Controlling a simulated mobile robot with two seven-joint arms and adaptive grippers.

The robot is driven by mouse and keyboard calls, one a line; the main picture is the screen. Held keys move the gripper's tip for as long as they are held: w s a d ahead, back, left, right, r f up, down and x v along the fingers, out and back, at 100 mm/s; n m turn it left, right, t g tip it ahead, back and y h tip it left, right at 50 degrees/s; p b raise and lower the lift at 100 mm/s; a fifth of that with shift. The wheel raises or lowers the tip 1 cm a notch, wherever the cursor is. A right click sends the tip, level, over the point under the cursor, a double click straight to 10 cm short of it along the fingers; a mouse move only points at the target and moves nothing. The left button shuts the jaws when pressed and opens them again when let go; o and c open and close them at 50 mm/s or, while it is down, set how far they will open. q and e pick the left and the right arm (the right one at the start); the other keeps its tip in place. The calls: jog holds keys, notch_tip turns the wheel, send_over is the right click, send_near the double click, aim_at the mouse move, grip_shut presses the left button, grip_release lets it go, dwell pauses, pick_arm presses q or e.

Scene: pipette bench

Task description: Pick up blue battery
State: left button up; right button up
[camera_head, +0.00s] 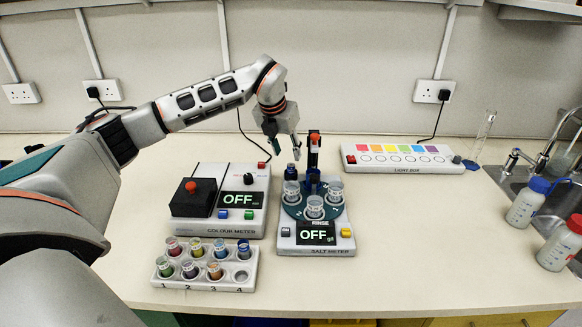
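I cannot make out a thing that is clearly a blue battery. A small dark-blue capped cylinder (291,172) stands at the back left of the salt meter (316,250), and a blue piece (314,181) shows behind its clear cups. My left gripper (286,151) points down just above the dark-blue cylinder. Its two fingers are apart, with nothing seen between them. My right gripper is not in view.
The colour meter (232,227) stands left of the salt meter, with a rack (207,284) of several coloured vials in front. A light box (400,160) stands at the back. A sink and bottles (526,202) are at right. The front-right bench is clear.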

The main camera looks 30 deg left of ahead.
aim_at(290, 165)
pick_arm(q)
jog(key=shift+x, duration=0.9)
jog(key=shift+p+x, duration=0.45)
jog(key=shift+x, duration=2.2)
jog(key=shift+s, duration=0.15)
grip_shut()
